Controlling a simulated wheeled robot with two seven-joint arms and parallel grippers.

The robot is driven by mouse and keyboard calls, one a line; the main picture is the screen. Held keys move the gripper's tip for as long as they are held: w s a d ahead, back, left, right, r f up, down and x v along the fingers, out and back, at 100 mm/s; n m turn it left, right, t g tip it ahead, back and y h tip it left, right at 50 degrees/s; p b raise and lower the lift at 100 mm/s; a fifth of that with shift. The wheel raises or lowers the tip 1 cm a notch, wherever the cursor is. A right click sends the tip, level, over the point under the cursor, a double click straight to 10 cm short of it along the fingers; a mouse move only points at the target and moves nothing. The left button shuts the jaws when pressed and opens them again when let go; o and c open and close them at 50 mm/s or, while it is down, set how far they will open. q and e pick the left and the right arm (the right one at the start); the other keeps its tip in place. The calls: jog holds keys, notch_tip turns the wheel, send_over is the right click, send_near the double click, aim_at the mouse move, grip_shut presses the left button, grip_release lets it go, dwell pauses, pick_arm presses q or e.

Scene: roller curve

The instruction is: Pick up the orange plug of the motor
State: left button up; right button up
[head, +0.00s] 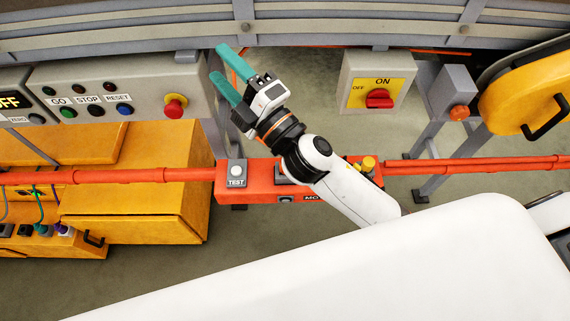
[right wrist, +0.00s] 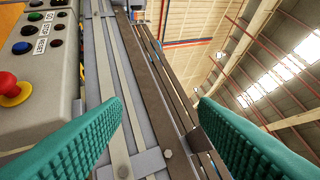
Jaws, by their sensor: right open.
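A small orange knob-like part (head: 459,113), which looks like the orange plug, sits on a grey box beside the yellow rounded housing (head: 520,90) at the right of the head view. My right gripper (head: 222,63) is open and empty, well to the left of that part, with its teal fingers pointing up-left toward the grey conveyor rail. In the right wrist view, the open fingers (right wrist: 160,130) have the rail between and beyond them. The orange part is not in the wrist view. My left gripper is not in view.
An ON/OFF switch box (head: 377,82) stands between my right gripper and the orange part. A button panel (head: 115,92) with a red stop button is at the left. A red box with a TEST button (head: 236,173) lies below my right arm. The conveyor rail (head: 320,28) runs across the top.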

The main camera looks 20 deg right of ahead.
jog(key=s+a+r+n+g+y, duration=0.1)
jog(key=s+a+n+g+y, duration=0.2)
jog(key=a+n+g+y, duration=0.5)
jog(key=s+a+n+g+y, duration=0.3)
jog(key=s+n+g, duration=0.15)
jog(key=n, duration=0.75)
notch_tip(320, 180, down, 10)
jog(key=s+a+n+g+h, duration=0.25)
jog(key=n+g+h, duration=0.35)
jog(key=n+g, duration=0.45)
jog(key=w+d+f+n+t+h, duration=0.25)
jog(key=d+f+n+h, duration=0.35)
jog(key=d+f+h, duration=0.3)
jog(key=w+d+f+n+t+h, duration=0.1)
jog(key=w+d+f+h, duration=0.15)
jog(key=d, duration=0.35)
jog(key=w+d+f+n+h, duration=0.1)
jog(key=w+d+h, duration=0.3)
jog(key=d, duration=0.3)
notch_tip(320, 180, down, 5)
jog(key=shift+f+p, duration=0.1)
jog(key=shift+p, duration=0.45)
jog(key=f, duration=0.1)
jog(key=f+p, duration=0.1)
jog(key=f, duration=0.1)
jog(key=d+f, duration=0.1)
jog(key=f, duration=0.1)
jog(key=shift+f, duration=0.55)
jog(key=shift+c, duration=0.3)
